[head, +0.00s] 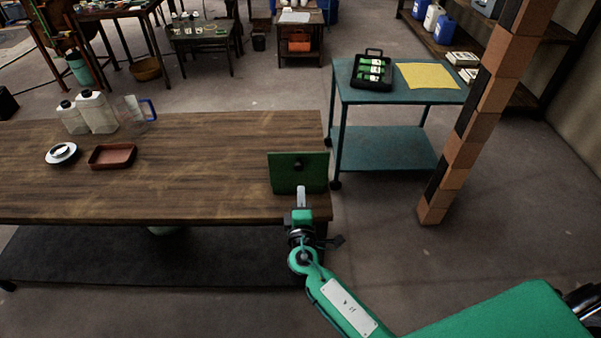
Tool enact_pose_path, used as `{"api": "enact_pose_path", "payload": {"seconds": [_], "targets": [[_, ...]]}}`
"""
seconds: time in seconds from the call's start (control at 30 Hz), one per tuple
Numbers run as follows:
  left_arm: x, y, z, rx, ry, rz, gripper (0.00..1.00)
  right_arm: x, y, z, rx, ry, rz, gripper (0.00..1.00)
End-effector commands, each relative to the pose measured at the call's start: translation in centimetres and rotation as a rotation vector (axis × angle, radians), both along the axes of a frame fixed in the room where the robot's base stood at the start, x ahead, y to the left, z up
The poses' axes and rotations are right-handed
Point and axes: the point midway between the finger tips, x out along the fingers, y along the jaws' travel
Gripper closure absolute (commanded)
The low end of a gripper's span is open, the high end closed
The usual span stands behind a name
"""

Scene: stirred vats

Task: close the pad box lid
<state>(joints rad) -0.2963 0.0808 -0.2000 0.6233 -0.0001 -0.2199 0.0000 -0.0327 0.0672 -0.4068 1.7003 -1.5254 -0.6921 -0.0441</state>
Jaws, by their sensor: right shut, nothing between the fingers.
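The green pad box (317,186) sits at the right end of the wooden table, near its front right corner. Its green lid (281,169) shows as a flat panel that looks raised, with a dark round knob on it. How far the lid stands open is hard to tell. My right gripper (301,190) is shut and empty, right in front of the box at its lower middle, and hides part of it. Whether the fingertips touch the box cannot be told. My left gripper is not in view.
The wooden table (200,190) holds a reddish tray (112,156), a white round dish (61,153), white jugs (97,112) and a clear pitcher (133,112) at left. A teal cart (400,97) with a black bottle carrier (371,72) stands behind right, beside a brick-patterned post (475,125).

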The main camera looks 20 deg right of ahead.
Motion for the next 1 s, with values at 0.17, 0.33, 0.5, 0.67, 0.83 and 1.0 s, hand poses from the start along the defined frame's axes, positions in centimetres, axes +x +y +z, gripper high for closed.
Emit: {"api": "enact_pose_path", "payload": {"seconds": [0.17,0.33,0.5,0.67,0.83,1.0], "targets": [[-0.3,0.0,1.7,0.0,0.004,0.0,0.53,3.5,-1.0,0.6,-0.002,0.001,0.0,1.0],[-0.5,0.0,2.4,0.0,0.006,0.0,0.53,5.5,-1.6,0.5,-0.002,0.001,0.0,1.0],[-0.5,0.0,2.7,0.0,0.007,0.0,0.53,6.4,-1.9,0.4,0.0,0.001,0.0,1.0],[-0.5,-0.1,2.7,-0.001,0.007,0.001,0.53,6.6,-1.9,0.3,0.0,0.001,0.001,1.0],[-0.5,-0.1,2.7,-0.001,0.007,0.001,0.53,6.6,-1.9,0.3,0.0,0.001,0.001,1.0],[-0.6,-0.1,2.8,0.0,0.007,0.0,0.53,6.6,-1.9,0.4,0.003,0.006,0.001,1.0]]}}
